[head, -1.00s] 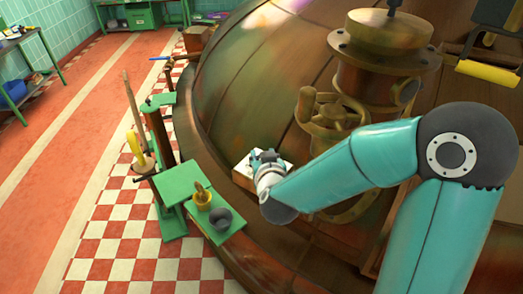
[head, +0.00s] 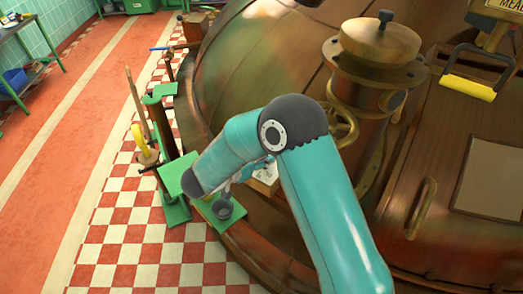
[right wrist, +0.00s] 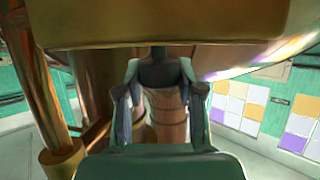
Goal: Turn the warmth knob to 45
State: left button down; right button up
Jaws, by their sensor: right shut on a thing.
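In the head view my right arm reaches across the kettle, and its forearm covers most of my right gripper and the pale panel (head: 268,173) on the kettle's left side. The right wrist view shows my right gripper (right wrist: 160,76) with its fingers closed on a small dark part, which looks like the warmth knob, under a broad brass body (right wrist: 160,24). The knob's face, pointer and scale are hidden, so its setting cannot be read. My left gripper is in neither view.
The copper kettle (head: 262,52) fills the middle and right. A brass valve fitting (head: 378,55) stands behind my arm. A green stand holds a grey cup (head: 222,208). A yellow-handled lever (head: 467,87) is at upper right. The red floor strip (head: 60,135) at left is clear.

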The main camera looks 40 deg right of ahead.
jog(key=shift+w+a+m+g+p, duration=0.15)
jog(key=shift+m+g+p, duration=0.2)
jog(key=shift+m+g, duration=0.3)
jog(key=o, duration=1.2)
jog(key=shift+w, duration=0.1)
jog(key=shift+c, duration=0.2)
jog(key=v, duration=1.1)
jog(key=shift+a, duration=0.4)
jog(key=shift+r, duration=0.15)
